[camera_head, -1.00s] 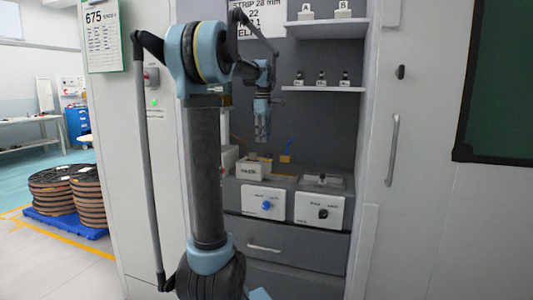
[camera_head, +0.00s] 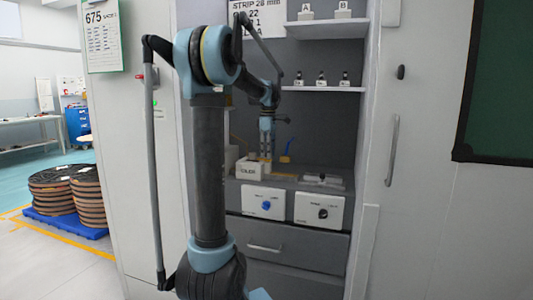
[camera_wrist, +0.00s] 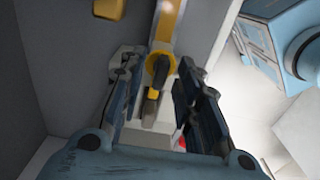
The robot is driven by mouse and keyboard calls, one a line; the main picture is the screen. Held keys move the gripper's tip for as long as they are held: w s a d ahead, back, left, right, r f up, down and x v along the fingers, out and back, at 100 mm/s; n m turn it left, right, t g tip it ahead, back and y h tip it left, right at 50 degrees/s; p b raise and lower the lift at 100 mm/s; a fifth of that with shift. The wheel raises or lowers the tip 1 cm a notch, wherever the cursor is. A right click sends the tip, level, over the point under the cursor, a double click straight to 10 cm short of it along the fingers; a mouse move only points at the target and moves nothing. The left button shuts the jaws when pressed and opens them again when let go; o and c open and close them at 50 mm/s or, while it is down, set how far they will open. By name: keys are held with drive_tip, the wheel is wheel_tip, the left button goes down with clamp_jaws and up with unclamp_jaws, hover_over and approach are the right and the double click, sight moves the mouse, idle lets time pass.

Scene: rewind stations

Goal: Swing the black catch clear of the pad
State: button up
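The black catch (camera_wrist: 152,103) shows in the wrist view as a short dark lever hanging from a yellow round pivot (camera_wrist: 160,64) on a yellow strip. My gripper (camera_wrist: 157,78) is open, with one dark finger on each side of the catch and gaps visible. I cannot tell whether either finger touches it. A pale surface lies behind the catch's lower end; I cannot tell whether this is the pad. In the head view my gripper (camera_head: 266,150) points down into the cabinet bay, and the catch is too small or hidden to make out.
A white labelled block (camera_head: 249,169) is on the left of the bench. Two white knob boxes (camera_head: 263,203) (camera_head: 318,209) front the bench, and a shelf (camera_head: 323,89) hangs above. Grey walls close in the bay.

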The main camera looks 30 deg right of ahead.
clamp_jaws()
drive_tip(key=shift+m, duration=0.5)
drive_tip(key=m, duration=0.3)
drive_tip(key=shift+m, duration=0.4)
drive_tip(key=m, duration=0.9)
drive_tip(key=shift+m, duration=2)
